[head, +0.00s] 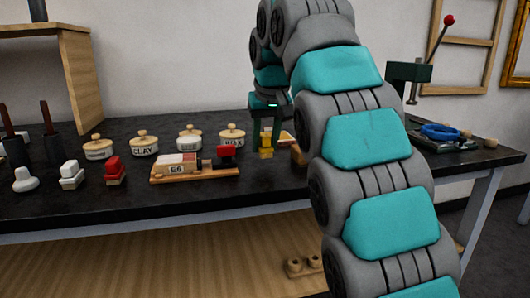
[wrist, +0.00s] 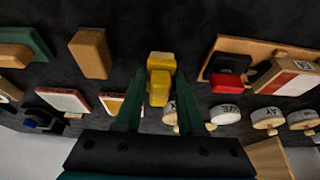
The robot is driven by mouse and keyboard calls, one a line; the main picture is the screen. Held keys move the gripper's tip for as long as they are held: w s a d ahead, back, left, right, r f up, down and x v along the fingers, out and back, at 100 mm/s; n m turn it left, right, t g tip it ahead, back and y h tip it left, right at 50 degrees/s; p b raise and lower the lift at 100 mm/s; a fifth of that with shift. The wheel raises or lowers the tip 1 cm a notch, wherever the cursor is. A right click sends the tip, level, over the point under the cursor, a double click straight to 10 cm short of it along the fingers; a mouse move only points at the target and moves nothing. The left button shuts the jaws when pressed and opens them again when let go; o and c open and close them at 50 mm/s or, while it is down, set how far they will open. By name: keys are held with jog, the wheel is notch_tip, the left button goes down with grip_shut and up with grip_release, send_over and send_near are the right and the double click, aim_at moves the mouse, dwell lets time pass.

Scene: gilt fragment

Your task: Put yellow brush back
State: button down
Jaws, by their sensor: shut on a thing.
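The yellow brush (head: 265,147) is a small blocky piece between the fingers of my gripper (head: 265,122) in the head view. In the wrist view the yellow brush (wrist: 160,88) sits between the green fingers of my gripper (wrist: 160,74), which is shut on it. I cannot tell whether the brush touches the bench. A wooden rack (head: 205,177) lies to its left in the head view and to the right in the wrist view (wrist: 225,44). It bears a red-and-white block marked E6 (head: 176,162) and a black-and-red brush (head: 228,153).
Lidded pots (head: 145,146) stand in a row behind the rack on the dark bench (head: 60,214). Red (head: 115,172) and white (head: 72,176) brushes stand at left. Wooden blocks (wrist: 89,53) lie near my gripper. A green clamp stand (head: 408,75) is at right.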

jog(key=shift+f, duration=1.25)
jog(key=shift+f, duration=0.1)
jog(key=c, duration=0.5)
grip_release()
